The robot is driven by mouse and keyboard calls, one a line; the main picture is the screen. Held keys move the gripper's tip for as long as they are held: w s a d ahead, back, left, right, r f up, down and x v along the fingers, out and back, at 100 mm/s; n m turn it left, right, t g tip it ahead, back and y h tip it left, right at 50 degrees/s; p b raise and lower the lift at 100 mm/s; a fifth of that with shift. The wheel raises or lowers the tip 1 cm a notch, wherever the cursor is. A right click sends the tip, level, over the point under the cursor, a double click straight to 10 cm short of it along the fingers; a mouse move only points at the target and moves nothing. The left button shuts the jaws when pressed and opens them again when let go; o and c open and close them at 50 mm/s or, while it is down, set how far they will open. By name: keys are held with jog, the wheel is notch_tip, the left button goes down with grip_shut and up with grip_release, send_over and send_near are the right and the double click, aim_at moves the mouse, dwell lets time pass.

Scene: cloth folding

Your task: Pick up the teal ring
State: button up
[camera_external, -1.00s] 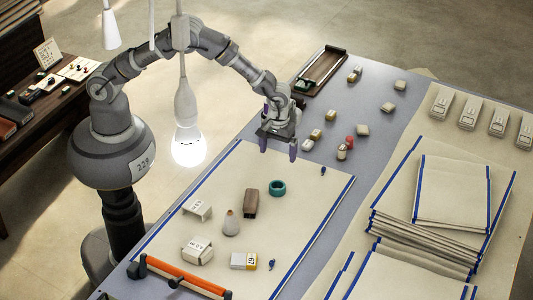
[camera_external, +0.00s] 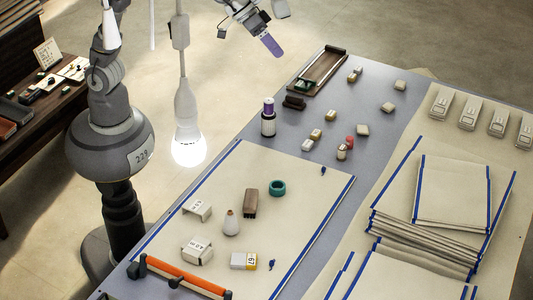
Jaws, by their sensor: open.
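The teal ring (camera_external: 277,188) lies on the pale cloth (camera_external: 312,205) with blue edges, right of a brown block (camera_external: 250,202). Nothing covers the ring. My gripper (camera_external: 271,43) is raised at the top of the view, well above and behind the ring, partly cut off by the frame edge. One purple fingertip shows clearly. The gripper is open and I see nothing in it.
A white bracket (camera_external: 197,209), a cone-shaped bottle (camera_external: 231,223) and small boxes stand on the cloth. An orange bar (camera_external: 185,276) lies along the front. A dark bottle with a purple top (camera_external: 268,122) stands behind the cloth. A lit bulb (camera_external: 188,147) hangs at left.

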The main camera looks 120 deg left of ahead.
jog(key=s+d+r+m+t, duration=0.1)
jog(key=s+d+r+m, duration=0.1)
jog(key=r, duration=0.4)
jog(key=s+d+r+m+t+b, duration=0.1)
jog(key=s+d+r+m+t, duration=0.1)
jog(key=s+r, duration=0.2)
notch_tip(320, 180, up, 3)
jog(key=shift+s+d+r+t, duration=0.2)
jog(key=shift+s+d+t, duration=0.1)
jog(key=shift+s, duration=0.1)
jog(key=s+d+r+m+t, duration=0.1)
jog(key=s+r, duration=0.2)
jog(key=s+d+r+m+t, duration=0.1)
jog(key=s+r, duration=0.2)
jog(key=r, duration=0.1)
jog(key=s+d+r+m+t+b, duration=0.1)
jog(key=s+r+m, duration=0.1)
jog(key=s+r, duration=0.1)
jog(key=shift+s+d+r+h, duration=0.25)
jog(key=shift+s+r+h, duration=0.1)
jog(key=shift+h, duration=0.05)
jog(key=shift+c, duration=1)
jog(key=shift+w, duration=0.1)
